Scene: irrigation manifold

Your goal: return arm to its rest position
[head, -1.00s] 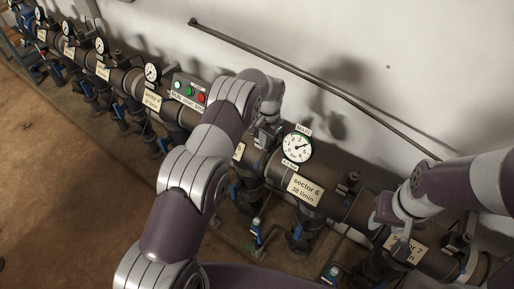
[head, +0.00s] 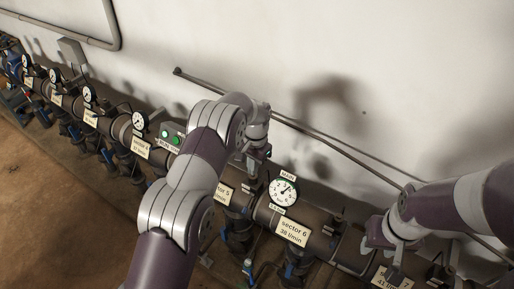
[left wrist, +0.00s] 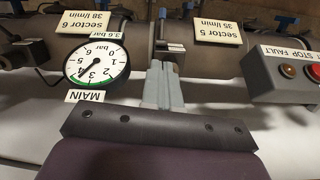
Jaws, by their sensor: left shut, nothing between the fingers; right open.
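My left arm reaches across the head view, and its gripper (head: 262,152) hangs above the pipe, up and left of the MAIN gauge (head: 284,192). In the left wrist view, its fingers (left wrist: 162,88) are together and empty, in front of the pipe between the sector 6 label (left wrist: 90,24) and the sector 5 label (left wrist: 217,33). I cannot tell whether the fingertips touch the small fitting behind them. My right gripper (head: 388,246) is open at the right, above the pipe by the sector 7 label (head: 393,278), with nothing seen in it.
A button panel (head: 171,137) stands left of my left arm, partly hidden; it also shows in the left wrist view (left wrist: 285,75). Several gauges and blue-handled valves line the pipe to the left. A thin rail (head: 300,127) runs along the wall.

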